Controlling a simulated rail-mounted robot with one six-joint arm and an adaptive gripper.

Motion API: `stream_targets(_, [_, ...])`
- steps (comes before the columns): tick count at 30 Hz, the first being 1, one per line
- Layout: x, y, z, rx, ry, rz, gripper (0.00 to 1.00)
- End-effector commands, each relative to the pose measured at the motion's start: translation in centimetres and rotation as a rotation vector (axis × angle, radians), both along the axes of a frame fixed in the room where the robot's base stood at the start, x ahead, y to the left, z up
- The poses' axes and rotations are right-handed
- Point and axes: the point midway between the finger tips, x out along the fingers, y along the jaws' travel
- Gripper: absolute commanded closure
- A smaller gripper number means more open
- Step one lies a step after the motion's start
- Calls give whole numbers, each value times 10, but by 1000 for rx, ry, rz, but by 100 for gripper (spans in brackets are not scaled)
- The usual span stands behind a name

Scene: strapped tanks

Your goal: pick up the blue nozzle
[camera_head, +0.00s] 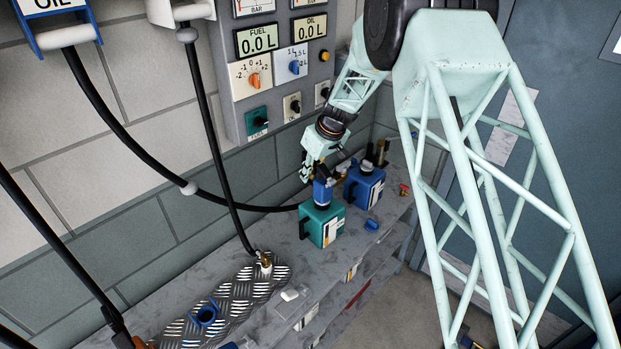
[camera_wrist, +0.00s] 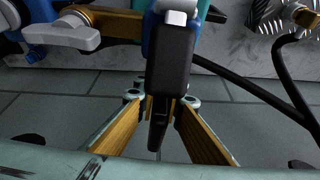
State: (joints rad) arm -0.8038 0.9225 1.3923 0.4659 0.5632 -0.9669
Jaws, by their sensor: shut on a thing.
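The blue nozzle (camera_head: 323,191) stands on top of the teal tank (camera_head: 322,226), under my gripper (camera_head: 316,168). In the wrist view the nozzle's black handle (camera_wrist: 170,70) with its blue body (camera_wrist: 149,33) runs between the two orange-padded fingers of my gripper (camera_wrist: 158,105). My gripper is shut on the nozzle. A small part of the teal tank shows behind it. Whether the nozzle's tip sits inside the tank's opening is hidden.
A blue tank (camera_head: 364,190) stands right behind the teal one. A blue cap (camera_head: 371,225) lies on the bench. A brass-tipped nozzle (camera_head: 265,262) and a blue ring (camera_head: 205,314) are on the tread plate (camera_head: 240,289). Black hoses hang from the gauge wall (camera_head: 278,60).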

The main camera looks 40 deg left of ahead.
Motion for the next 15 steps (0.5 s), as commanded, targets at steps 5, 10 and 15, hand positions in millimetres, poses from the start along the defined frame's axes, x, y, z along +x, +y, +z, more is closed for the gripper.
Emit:
stream_targets(5, [0, 1, 11, 2, -2, 0, 100])
stream_targets(10, [1, 1, 24, 2, -3, 0, 100])
stream_targets(15, [-2, -2, 33, 0, 0, 0, 100])
